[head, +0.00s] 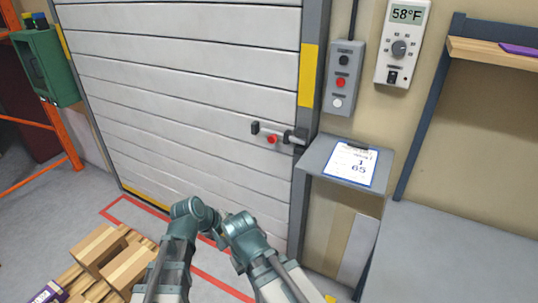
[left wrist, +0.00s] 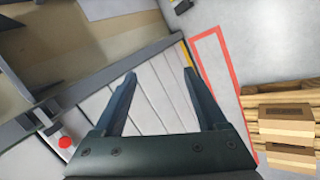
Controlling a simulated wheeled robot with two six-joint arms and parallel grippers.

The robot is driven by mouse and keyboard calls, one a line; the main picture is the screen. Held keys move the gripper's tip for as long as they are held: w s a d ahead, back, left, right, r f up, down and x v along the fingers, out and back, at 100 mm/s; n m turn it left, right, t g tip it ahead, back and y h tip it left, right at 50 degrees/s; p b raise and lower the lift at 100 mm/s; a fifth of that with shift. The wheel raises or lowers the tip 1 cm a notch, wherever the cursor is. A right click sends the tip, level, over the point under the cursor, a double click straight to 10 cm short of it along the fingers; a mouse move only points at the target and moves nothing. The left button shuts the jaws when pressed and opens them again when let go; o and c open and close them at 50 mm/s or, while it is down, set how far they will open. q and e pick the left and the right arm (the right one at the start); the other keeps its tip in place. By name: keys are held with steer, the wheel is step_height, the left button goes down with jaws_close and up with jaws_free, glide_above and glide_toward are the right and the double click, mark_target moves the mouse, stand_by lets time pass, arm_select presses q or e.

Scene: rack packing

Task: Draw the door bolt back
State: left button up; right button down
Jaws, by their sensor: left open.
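The door bolt (head: 289,134) is a short grey bar with dark brackets, mounted level at the right edge of the white slatted door (head: 190,90). Its right end reaches the door frame. A red knob (head: 271,139) hangs below its left part; the knob also shows at the lower left of the left wrist view (left wrist: 65,142). My left gripper (left wrist: 160,78) is open and empty, with the knob outside its fingers, to the left. In the head view my left arm end (head: 195,213) and my right arm end (head: 240,226) are low before the door; their fingers are not clear.
A grey stand with a paper sheet (head: 352,163) is right of the bolt. A button box (head: 343,78) and a thermostat (head: 403,42) hang above it. Cardboard boxes (head: 97,247) on a pallet are at lower left. A grey bench (head: 450,250) is at right.

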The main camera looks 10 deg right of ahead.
arm_select(q)
steer(key=w+d+r+n+t+h+b, duration=0.2)
steer(key=w+d+r+n+t+h, duration=0.15)
steer(key=w+d+n, duration=0.35)
steer(key=n+t+h+b, duration=0.2)
steer(key=n+t+b, duration=0.35)
steer(key=n, duration=1.05)
glide_toward(271, 140)
steer(key=shift+t, duration=0.8)
steer(key=x, duration=0.2)
steer(key=p+x, duration=0.1)
steer(key=x, duration=0.2)
steer(key=f+x, duration=0.1)
steer(key=x, duration=0.2)
steer(key=shift+d+p, duration=0.3)
steer(key=shift+p, duration=0.05)
arm_select(e)
step_height(271, 140, down, 8)
steer(key=shift+r, duration=0.2)
arm_select(q)
steer(key=shift+c, duration=0.3)
jaws_close()
